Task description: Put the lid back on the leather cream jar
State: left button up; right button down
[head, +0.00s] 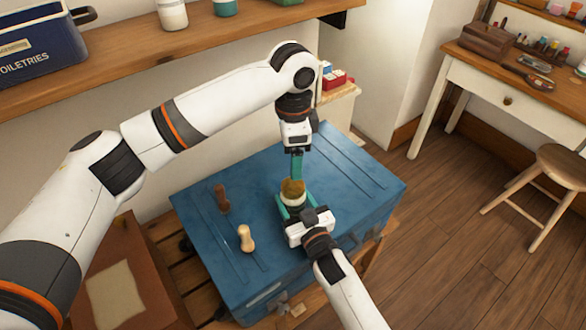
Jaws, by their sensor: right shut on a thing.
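A small round jar (292,196) with a pale side and a brownish-gold top stands near the middle of the blue trunk (345,185). My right gripper (293,206) comes in from the front, with its teal fingers on either side of the jar, shut on it. My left gripper (296,174) points down from above, its fingertips just over the jar's top. Its fingers overlap in this view, so I cannot tell whether they are open or shut. I cannot tell whether the brownish top is the lid or the cream. No separate lid shows.
A dark brown wooden-handled item (221,198) and a light wooden one (246,239) stand on the trunk's left part. The trunk's right part is clear. A shelf (120,62) runs behind, with a toiletries box (38,45). A stool (562,165) stands right.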

pick_arm(q)
jog(key=shift+r, duration=1.55)
pick_arm(e)
jog(key=shift+c, duration=2.2)
grip_release()
jog(key=v, duration=1.2)
pick_arm(q)
jog(key=shift+s, duration=0.1)
pick_arm(e)
jog(key=shift+s, duration=0.1)
